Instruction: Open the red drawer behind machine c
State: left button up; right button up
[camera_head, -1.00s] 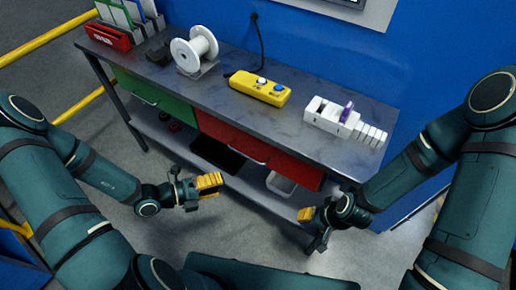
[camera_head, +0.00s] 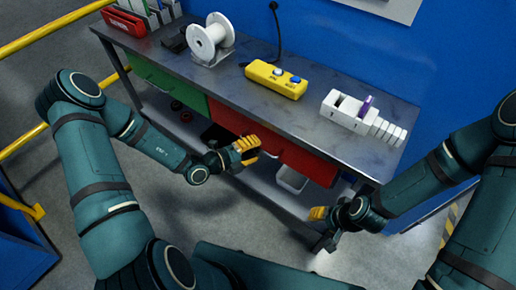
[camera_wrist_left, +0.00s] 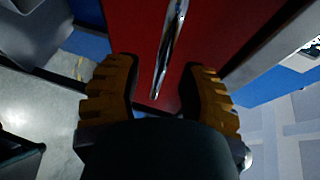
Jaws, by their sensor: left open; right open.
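The red drawer (camera_head: 298,160) sits under the tabletop of the workbench, to the right of a green drawer (camera_head: 165,86). Its front looks flush with the bench. In the left wrist view the red drawer front (camera_wrist_left: 148,28) fills the middle, with its metal handle (camera_wrist_left: 170,45) running between the fingers. My left gripper (camera_head: 247,149) is open in front of the red drawer; its yellow fingers (camera_wrist_left: 160,90) stand either side of the handle's near end, not closed on it. My right gripper (camera_head: 320,213) is open and empty, low at the bench's right front.
On the benchtop (camera_head: 235,80) stand a white spool (camera_head: 210,40), a yellow control box (camera_head: 275,80) and a white block device (camera_head: 362,117). A lower shelf (camera_head: 262,185) holds a pale bin (camera_head: 292,179). A yellow railing (camera_head: 50,33) is at left.

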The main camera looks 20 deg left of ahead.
pick_arm(q)
jog(key=shift+x, duration=0.85)
pick_arm(e)
jog(key=shift+f, duration=0.2)
pick_arm(q)
jog(key=shift+o, duration=0.2)
grip_shut()
jog(key=shift+s, duration=0.1)
pick_arm(e)
jog(key=shift+r, duration=0.1)
